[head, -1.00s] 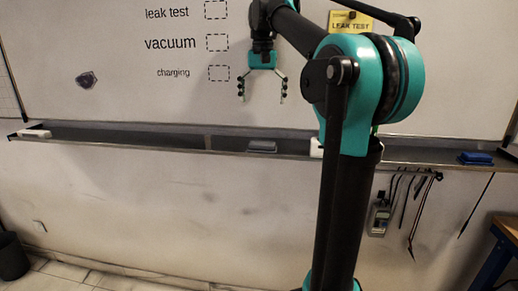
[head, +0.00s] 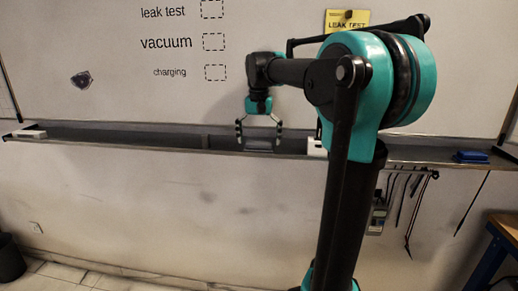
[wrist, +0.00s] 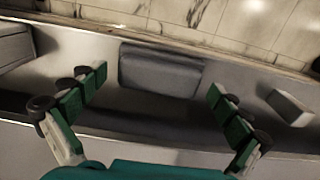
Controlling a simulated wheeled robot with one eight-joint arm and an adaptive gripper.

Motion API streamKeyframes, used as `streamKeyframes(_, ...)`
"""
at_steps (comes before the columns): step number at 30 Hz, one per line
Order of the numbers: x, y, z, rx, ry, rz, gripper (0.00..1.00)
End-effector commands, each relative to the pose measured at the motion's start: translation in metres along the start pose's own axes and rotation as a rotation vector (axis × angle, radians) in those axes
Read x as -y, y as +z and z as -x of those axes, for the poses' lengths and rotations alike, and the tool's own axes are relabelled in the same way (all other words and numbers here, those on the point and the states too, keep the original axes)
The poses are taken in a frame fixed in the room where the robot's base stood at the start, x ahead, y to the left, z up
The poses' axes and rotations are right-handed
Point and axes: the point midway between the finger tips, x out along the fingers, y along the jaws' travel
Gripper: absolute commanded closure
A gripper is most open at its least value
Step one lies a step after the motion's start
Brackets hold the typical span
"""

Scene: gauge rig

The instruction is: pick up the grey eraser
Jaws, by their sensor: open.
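The grey eraser (wrist: 160,70) lies in the whiteboard tray (wrist: 150,121), seen in the wrist view just beyond and between my fingertips. In the head view the eraser (head: 259,144) shows between the fingers, partly covered by them. My gripper (head: 258,134) points down at the tray with its fingers on either side of the eraser. In the wrist view my gripper (wrist: 158,84) is open and empty. The fingers appear apart from the eraser; the exact height gap cannot be told.
A white block (head: 317,147) lies in the tray right of the eraser; it also shows in the wrist view (wrist: 290,107). A blue eraser (head: 472,156) lies at the tray's right, a white one (head: 29,134) at its left. The whiteboard (head: 150,100) rises behind.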

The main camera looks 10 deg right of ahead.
Motion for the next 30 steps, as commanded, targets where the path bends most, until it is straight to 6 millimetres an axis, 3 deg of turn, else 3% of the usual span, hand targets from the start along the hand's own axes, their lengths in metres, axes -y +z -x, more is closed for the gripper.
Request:
streamKeyframes(3,-0.0001,-0.0001,-0.0093,0.0,0.0,0.0,0.0)
streamKeyframes(11,-0.0001,-0.0002,-0.0107,0.0,0.0,0.0,0.01)
streamKeyframes(21,-0.0001,-0.0001,-0.011,0.0,0.0,0.0,0.43)
streamKeyframes(30,-0.0002,0.0002,-0.0118,0.001,0.0,0.0,0.44)
